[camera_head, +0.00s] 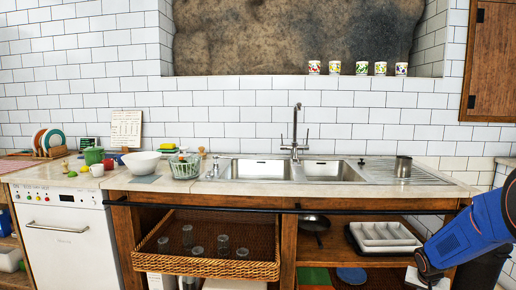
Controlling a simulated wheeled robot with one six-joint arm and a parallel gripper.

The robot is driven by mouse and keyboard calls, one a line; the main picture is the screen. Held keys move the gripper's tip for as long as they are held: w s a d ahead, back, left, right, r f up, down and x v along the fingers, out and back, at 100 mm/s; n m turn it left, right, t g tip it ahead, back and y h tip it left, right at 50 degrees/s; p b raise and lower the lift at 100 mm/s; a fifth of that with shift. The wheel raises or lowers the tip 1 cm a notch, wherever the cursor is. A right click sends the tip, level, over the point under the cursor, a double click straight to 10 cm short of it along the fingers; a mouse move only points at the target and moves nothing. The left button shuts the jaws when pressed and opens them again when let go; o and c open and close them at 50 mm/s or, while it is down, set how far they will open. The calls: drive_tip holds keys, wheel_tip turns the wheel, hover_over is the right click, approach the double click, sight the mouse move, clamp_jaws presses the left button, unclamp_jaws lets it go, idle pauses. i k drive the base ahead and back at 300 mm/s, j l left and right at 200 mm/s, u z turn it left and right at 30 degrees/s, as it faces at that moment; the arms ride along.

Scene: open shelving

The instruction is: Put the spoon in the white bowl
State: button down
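The white bowl (142,163) stands upright on the left part of the counter, left of the sink. Its inside is mostly hidden by the low viewing angle. I cannot make out the spoon for certain. A small slim item (214,166) is at the left edge of the sink, too small to tell what it is. My blue arm comes in at the lower right, in front of the shelving and far from the bowl.
A green glass basket (185,167) stands right of the bowl. The double sink (262,169) has a tall faucet (295,135). A metal cup (403,166) stands on the drainboard. A wicker tray (207,266) with several glasses sticks out below the counter. A rail runs along the counter front.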

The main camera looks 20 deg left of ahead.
sight(147, 172)
drive_tip(key=u, duration=2.5)
drive_tip(key=i+u, duration=0.15)
drive_tip(key=u, duration=0.2)
drive_tip(key=i+u, duration=0.1)
drive_tip(key=u, duration=0.3)
drive_tip(key=i+u, duration=0.15)
drive_tip(key=u, duration=0.2)
drive_tip(key=i+l, duration=0.2)
drive_tip(key=i, duration=0.25)
drive_tip(key=i+l, duration=0.25)
drive_tip(key=i, duration=0.25)
drive_tip(key=i+l, duration=0.2)
drive_tip(key=i, duration=1.7)
drive_tip(key=i+j+z, duration=0.1)
drive_tip(key=i+z, duration=0.15)
drive_tip(key=i, duration=0.25)
drive_tip(key=i+j+z, duration=0.25)
drive_tip(key=i, duration=0.2)
drive_tip(key=l+z, duration=0.1)
drive_tip(key=z, duration=2.65)
